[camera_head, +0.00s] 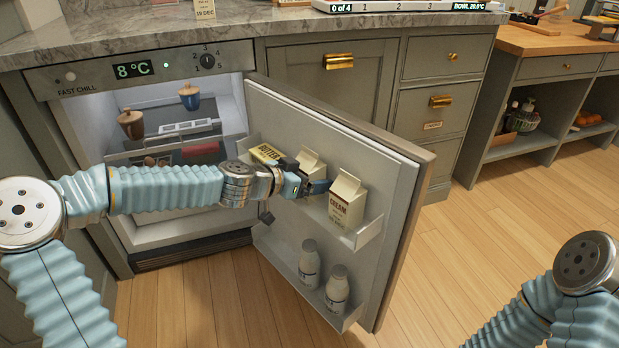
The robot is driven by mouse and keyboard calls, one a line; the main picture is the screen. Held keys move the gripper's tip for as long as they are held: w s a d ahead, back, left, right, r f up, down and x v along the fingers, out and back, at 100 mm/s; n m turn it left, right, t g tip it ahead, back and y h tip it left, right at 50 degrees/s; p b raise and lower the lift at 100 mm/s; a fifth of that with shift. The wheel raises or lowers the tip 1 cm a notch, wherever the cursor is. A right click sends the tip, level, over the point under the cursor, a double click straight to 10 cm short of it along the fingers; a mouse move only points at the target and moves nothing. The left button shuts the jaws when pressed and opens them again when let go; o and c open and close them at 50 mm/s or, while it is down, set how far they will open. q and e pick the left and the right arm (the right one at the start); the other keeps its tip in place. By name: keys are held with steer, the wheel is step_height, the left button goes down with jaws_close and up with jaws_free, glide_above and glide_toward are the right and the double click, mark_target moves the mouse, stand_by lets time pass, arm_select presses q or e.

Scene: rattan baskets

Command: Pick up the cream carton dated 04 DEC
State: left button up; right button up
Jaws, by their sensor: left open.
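Two cream cartons stand in the upper shelf of the open fridge door. The nearer cream carton (346,203) has "CREAM" on its front; its date is too small to read. The other carton (309,165) stands behind it, partly hidden by my left gripper, and its date cannot be read. My left gripper (318,187) is open, with its fingers by the two cartons; I cannot tell whether they touch either one. My right arm shows at the lower right, but its gripper is out of view.
A yellow butter box (266,153) sits in the same door shelf, just beyond my left wrist. Two milk bottles (337,287) stand in the lower door shelf. The fridge door (400,190) is swung wide open. The wooden floor (480,260) at right is clear.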

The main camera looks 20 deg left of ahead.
arm_select(q)
steer(key=shift+c, duration=0.4)
steer(key=c, duration=1.2)
steer(key=shift+o, duration=0.2)
steer(key=shift+r, duration=0.1)
